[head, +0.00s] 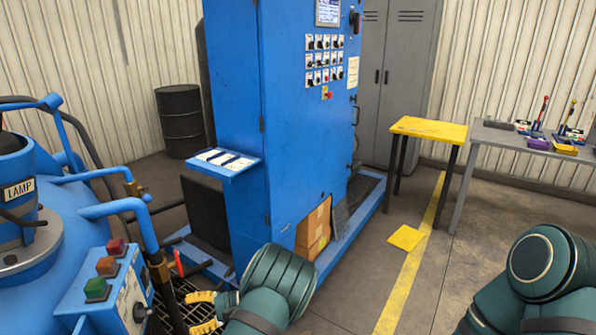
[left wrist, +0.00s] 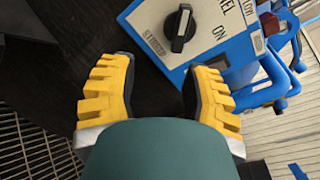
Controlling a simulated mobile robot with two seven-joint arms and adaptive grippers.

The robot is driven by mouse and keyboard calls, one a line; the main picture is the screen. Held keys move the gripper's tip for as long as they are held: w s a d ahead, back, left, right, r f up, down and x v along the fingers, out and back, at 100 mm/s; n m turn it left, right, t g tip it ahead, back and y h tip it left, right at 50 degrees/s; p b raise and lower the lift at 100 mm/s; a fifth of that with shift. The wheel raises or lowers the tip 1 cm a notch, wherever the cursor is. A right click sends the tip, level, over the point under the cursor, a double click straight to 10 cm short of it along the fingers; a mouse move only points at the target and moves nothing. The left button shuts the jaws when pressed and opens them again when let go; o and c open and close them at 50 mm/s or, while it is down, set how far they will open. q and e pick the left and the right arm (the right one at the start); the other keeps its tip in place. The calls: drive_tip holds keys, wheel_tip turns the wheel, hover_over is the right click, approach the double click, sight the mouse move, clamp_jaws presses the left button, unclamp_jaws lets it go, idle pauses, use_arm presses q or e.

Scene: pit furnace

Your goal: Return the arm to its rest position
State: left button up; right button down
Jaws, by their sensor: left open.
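My left gripper (head: 203,312) is at the lower middle of the head view, its yellow fingers pointing left toward a blue control box (head: 72,306). In the left wrist view the gripper (left wrist: 160,68) has its two fingers spread apart, with nothing between them. Beyond the fingertips is a grey panel with a black rotary switch (left wrist: 181,28) and the word ON beside it. The switch is apart from both fingers. My right arm (head: 540,270) shows at the lower right; its gripper is outside the picture.
The control box carries red, orange and green buttons (head: 96,289). A blue furnace vessel (head: 75,235) with pipes stands left, a tall blue cabinet (head: 295,130) ahead. A yellow table (head: 430,128) and a grey bench (head: 520,142) stand right. The floor between cabinet and right arm is mostly clear.

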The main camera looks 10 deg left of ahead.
use_arm(q)
drive_tip(key=s+d+f+n+h, duration=0.1)
drive_tip(key=s+d+f+h, duration=0.3)
drive_tip(key=s+f+h, duration=0.3)
drive_tip(key=s+d+f+h, duration=0.45)
drive_tip(key=s+f, duration=0.25)
drive_tip(key=f, duration=0.3)
drive_tip(key=s+d+r+n+t+h, duration=0.1)
drive_tip(key=d+r+n+t+h, duration=0.1)
drive_tip(key=d, duration=0.4)
drive_tip(key=s+d+r+n+t+h, duration=0.2)
drive_tip(key=d+n+t+h, duration=0.2)
drive_tip(key=d+t+h, duration=0.1)
drive_tip(key=shift+d+r+h, duration=0.2)
drive_tip(key=shift+d+h, duration=0.45)
drive_tip(key=shift+d, duration=0.15)
